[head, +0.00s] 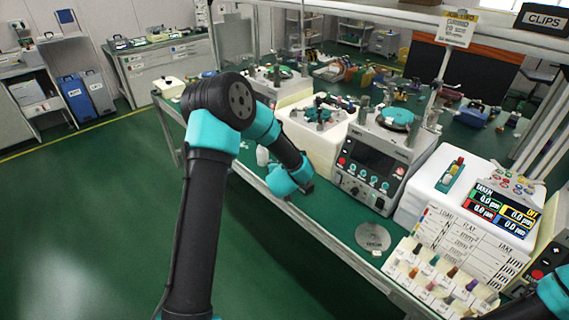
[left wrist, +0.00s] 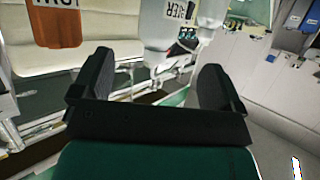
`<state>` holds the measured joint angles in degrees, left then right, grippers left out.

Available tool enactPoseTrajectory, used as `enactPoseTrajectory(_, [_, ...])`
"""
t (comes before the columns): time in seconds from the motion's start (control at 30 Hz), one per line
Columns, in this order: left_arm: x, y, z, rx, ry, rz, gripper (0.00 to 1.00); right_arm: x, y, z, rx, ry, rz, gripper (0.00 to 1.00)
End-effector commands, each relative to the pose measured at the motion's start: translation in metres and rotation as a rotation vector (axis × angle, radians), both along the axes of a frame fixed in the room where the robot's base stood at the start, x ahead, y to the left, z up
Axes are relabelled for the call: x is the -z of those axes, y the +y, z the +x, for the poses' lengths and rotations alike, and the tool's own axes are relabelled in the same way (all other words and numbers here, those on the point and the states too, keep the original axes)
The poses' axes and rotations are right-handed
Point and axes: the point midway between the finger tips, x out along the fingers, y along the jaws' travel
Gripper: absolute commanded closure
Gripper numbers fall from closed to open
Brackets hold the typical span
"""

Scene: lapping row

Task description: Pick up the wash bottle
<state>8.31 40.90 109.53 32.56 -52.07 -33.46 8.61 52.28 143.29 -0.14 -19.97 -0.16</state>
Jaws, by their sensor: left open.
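A small white bottle (head: 262,156), likely the wash bottle, stands on the green bench just behind my left forearm in the head view, which partly hides it. In the left wrist view a pale translucent bottle (left wrist: 160,32) with a printed label shows at the top, beyond the fingers. An orange-brown labelled container (left wrist: 56,22) is at top left there. My left gripper (left wrist: 155,82) is open with its black fingers wide apart and nothing between them.
A grey machine with a screen (head: 368,168) stands right of my left arm, with a white machine (head: 318,135) beside it. A steel disc (head: 373,237) and a rack of small bottles (head: 440,283) lie toward the right. The floor (head: 80,220) at left is clear.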

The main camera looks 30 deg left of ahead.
Motion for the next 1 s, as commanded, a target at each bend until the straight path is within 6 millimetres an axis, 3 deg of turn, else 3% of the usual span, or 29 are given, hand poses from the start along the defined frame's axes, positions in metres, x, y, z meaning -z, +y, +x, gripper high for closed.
enactPoseTrajectory(0.3, [0.020,0.022,0.041,0.000,0.000,-0.001,0.08,0.000,0.000,0.000,0.000,0.000,0.000,1.00])
enactPoseTrajectory(0.77, [0.023,0.026,0.047,0.000,0.001,0.000,0.08,0.000,0.000,0.000,0.000,0.000,0.000,1.00])
enactPoseTrajectory(1.0, [0.036,0.036,0.065,-0.001,0.001,0.000,0.08,0.000,0.000,0.000,0.000,0.000,0.000,1.00])
